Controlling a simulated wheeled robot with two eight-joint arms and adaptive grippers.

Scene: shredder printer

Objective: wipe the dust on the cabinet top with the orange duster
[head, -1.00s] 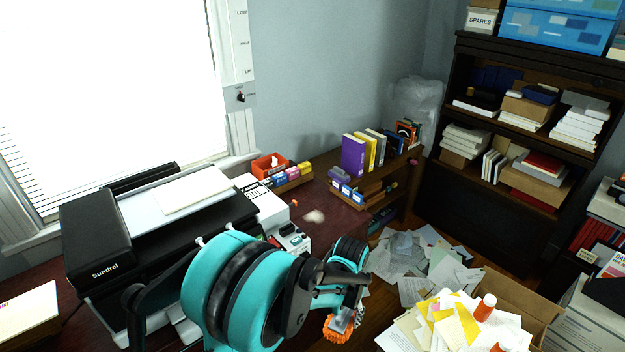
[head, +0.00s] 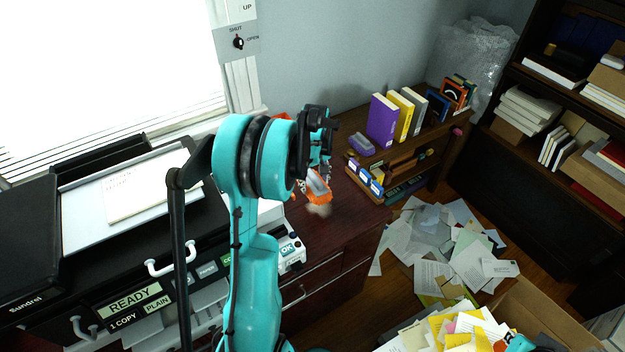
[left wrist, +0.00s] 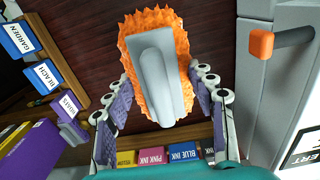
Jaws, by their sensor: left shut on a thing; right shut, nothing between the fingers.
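My left gripper (head: 322,165) is shut on the orange duster (head: 317,193) and holds it over the dark red-brown cabinet top (head: 350,212). In the left wrist view the duster (left wrist: 157,22) shows its fluffy orange rim and grey handle (left wrist: 158,85) between my purple-padded fingers (left wrist: 170,105). A pale tan patch of dust (head: 320,210) lies right at the duster's lower edge. I cannot tell whether the duster touches the top. My right gripper (head: 520,343) shows only in part at the bottom edge, at lower right, shut and empty.
The printer (head: 120,240) stands left of the cabinet top. A wooden organizer with books (head: 382,120) and labelled boxes (head: 365,178) borders it on the right. Ink boxes (left wrist: 184,152) stand near the duster. Papers (head: 450,245) litter the floor.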

